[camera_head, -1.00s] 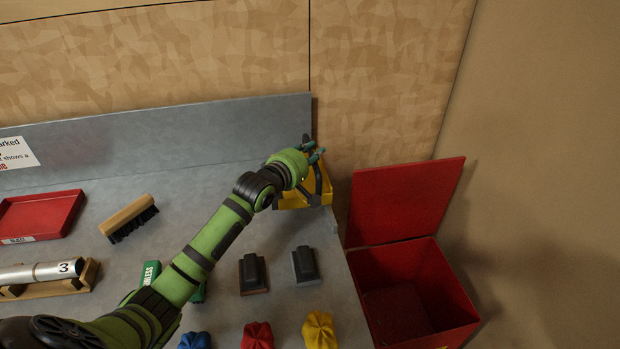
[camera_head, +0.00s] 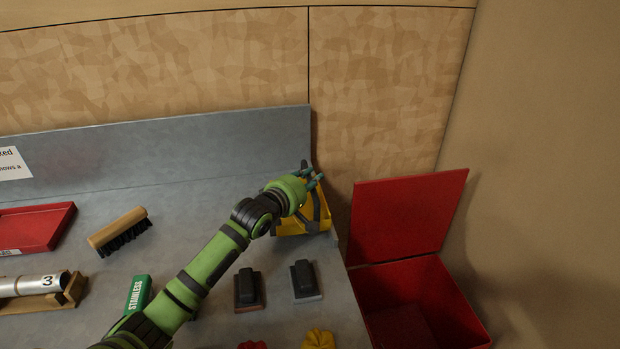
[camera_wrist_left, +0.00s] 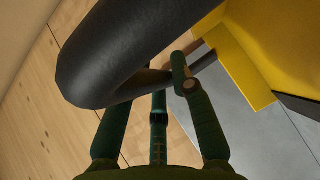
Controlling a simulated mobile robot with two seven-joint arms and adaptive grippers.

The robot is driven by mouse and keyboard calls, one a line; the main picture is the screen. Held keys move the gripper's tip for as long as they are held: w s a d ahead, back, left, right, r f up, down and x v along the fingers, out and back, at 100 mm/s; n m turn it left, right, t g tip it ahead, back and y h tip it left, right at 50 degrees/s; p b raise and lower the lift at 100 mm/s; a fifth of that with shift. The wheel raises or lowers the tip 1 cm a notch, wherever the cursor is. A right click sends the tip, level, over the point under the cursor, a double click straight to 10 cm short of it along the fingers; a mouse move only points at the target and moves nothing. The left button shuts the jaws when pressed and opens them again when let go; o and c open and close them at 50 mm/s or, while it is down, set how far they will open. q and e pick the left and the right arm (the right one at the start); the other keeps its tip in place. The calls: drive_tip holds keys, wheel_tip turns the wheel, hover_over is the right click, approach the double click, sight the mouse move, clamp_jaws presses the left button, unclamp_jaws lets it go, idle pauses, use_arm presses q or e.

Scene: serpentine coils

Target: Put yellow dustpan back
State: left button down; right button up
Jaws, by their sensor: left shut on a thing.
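The yellow dustpan (camera_head: 291,227) is at the right end of the grey bench, in its back corner. Its yellow body also shows in the left wrist view (camera_wrist_left: 265,45), with a thick dark handle (camera_wrist_left: 130,60) across the picture. My left gripper (camera_head: 312,176) is at the dustpan, shut on it, apparently by the dark handle. In the left wrist view the gripper's green fingers (camera_wrist_left: 150,120) are close to the handle. The hand partly hides the dustpan, and I cannot tell whether the dustpan touches the bench. My right gripper is not in view.
A red bin (camera_head: 478,300) with a raised lid stands beyond the bench's right edge. A wooden brush (camera_head: 118,230), red tray (camera_head: 70,212), steel tube (camera_head: 30,285), green STAINLESS block (camera_head: 138,293) and two dark blocks (camera_head: 247,287) (camera_head: 305,279) are on the bench. A grey back panel (camera_head: 180,148) runs behind.

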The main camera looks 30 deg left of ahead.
use_arm(q)
drive_tip(key=shift+f, duration=0.25)
drive_tip(key=c, duration=1.1)
unclamp_jaws()
drive_tip(key=shift+r, duration=0.2)
drive_tip(key=p+v, duration=0.3)
drive_tip(key=v, duration=0.1)
drive_tip(key=p+v, duration=0.3)
drive_tip(key=v, duration=0.1)
drive_tip(key=r+p+v, duration=0.1)
drive_tip(key=p+v, duration=0.2)
drive_tip(key=v, duration=0.1)
drive_tip(key=shift+p, duration=0.35)
